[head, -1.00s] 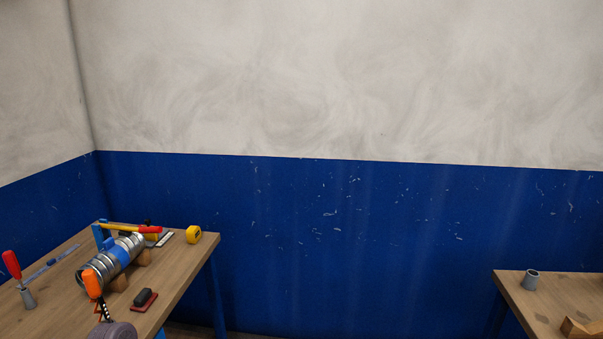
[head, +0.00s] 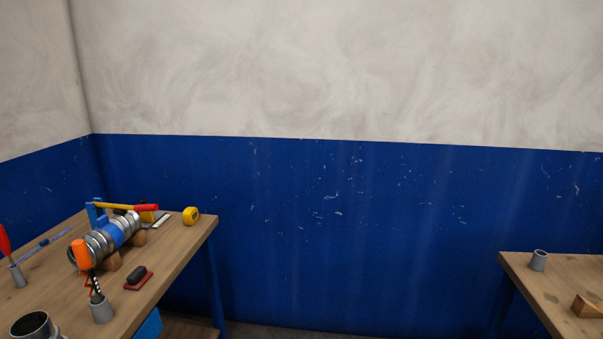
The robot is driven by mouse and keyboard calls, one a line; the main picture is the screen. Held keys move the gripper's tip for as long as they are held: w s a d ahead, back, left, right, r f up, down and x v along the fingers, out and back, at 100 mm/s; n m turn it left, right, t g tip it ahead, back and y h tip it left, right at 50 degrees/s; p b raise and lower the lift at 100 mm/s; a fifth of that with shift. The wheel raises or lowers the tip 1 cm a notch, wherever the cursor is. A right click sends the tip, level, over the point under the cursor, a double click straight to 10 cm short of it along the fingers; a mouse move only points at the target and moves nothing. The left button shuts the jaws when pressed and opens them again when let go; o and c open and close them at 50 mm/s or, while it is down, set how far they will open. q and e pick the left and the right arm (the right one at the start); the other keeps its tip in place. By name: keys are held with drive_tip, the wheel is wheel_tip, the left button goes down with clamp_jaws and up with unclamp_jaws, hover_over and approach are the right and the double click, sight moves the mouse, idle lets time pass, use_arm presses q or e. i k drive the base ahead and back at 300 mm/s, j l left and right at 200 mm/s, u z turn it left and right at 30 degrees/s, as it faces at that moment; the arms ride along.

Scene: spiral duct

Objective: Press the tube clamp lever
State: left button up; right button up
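On the left workbench, a silver spiral duct (head: 97,244) lies on wooden blocks with a blue band (head: 129,224) around it. A yellow bar with a red end (head: 146,208) stretches across the bench just behind the duct, by a blue upright piece (head: 92,213). The bar looks like a lever or tool handle, but I cannot tell whether it is the clamp lever. Neither of my grippers is in view.
A red-and-black block (head: 138,279), a yellow tape measure (head: 190,215) and a dark open cylinder (head: 34,326) share the bench. A second bench (head: 560,283) stands right; floor lies between.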

sight(119, 209)
drive_tip(key=u, duration=0.5)
drive_tip(key=i+j+u, duration=0.1)
drive_tip(key=i+u, duration=0.25)
drive_tip(key=i, duration=0.3)
drive_tip(key=i+l+u, duration=0.1)
drive_tip(key=i+u, duration=0.3)
drive_tip(key=i, duration=0.25)
drive_tip(key=i+l, duration=0.1)
drive_tip(key=i, duration=0.4)
